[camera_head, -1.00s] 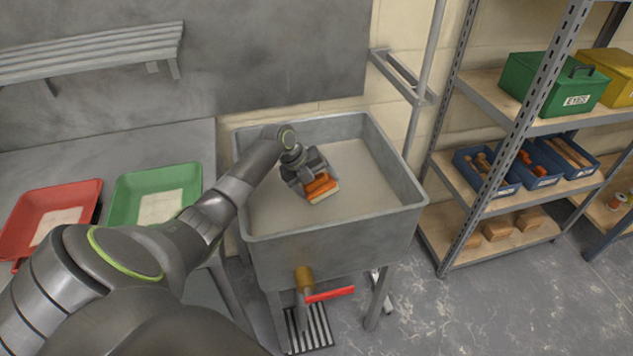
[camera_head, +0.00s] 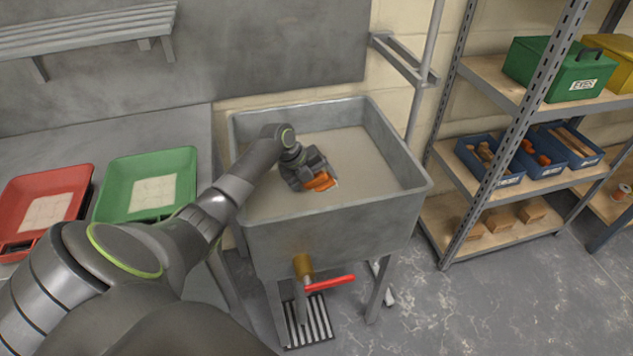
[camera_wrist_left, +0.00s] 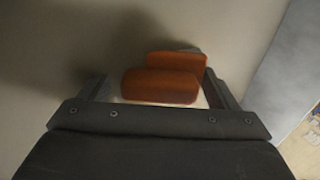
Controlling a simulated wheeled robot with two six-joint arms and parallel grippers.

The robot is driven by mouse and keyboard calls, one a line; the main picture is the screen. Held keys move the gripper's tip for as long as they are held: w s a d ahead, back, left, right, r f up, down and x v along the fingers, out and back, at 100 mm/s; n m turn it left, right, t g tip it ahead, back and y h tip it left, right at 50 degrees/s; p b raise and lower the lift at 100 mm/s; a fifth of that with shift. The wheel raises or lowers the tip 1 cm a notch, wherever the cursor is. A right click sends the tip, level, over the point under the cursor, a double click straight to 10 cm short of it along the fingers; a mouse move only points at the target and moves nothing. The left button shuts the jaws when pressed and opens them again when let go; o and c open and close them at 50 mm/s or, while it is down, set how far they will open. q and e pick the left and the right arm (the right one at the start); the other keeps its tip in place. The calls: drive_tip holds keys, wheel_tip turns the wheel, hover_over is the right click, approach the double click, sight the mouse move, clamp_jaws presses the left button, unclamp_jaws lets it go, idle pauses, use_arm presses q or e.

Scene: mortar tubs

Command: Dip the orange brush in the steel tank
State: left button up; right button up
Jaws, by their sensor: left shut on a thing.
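The orange brush (camera_head: 320,182) is held inside the steel tank (camera_head: 340,230), low against the pale grey contents (camera_head: 350,160). Its bristles, visible a second ago, are now mostly hidden, at or under that surface. My left gripper (camera_head: 312,178) reaches over the tank's left rim and is shut on the brush. In the left wrist view the brush's orange body (camera_wrist_left: 162,84) sits between the two fingers, with the pale surface close around it. My right gripper is in neither view.
A red tray (camera_head: 22,190) and a green tray (camera_head: 122,170) stand on the bench at left. A brass tap with a red lever (camera_head: 328,284) is at the tank's front. A metal shelf with blue bins (camera_head: 490,172) and a green box (camera_head: 545,88) stands at right.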

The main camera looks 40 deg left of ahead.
use_arm(q)
drive_tip(key=shift+r, duration=0.1)
drive_tip(key=shift+r+p, duration=0.8)
drive_tip(key=shift+r, duration=0.15)
wheel_tip(320, 180, up, 11)
drive_tip(key=p, duration=0.8)
wheel_tip(320, 180, up, 6)
drive_tip(key=p, duration=0.4)
hover_over(316, 175)
drive_tip(key=shift+r, duration=0.2)
idle(1.5)
wheel_tip(316, 175, up, 4)
drive_tip(key=p, duration=0.3)
drive_tip(key=shift+f, duration=0.1)
idle(0.4)
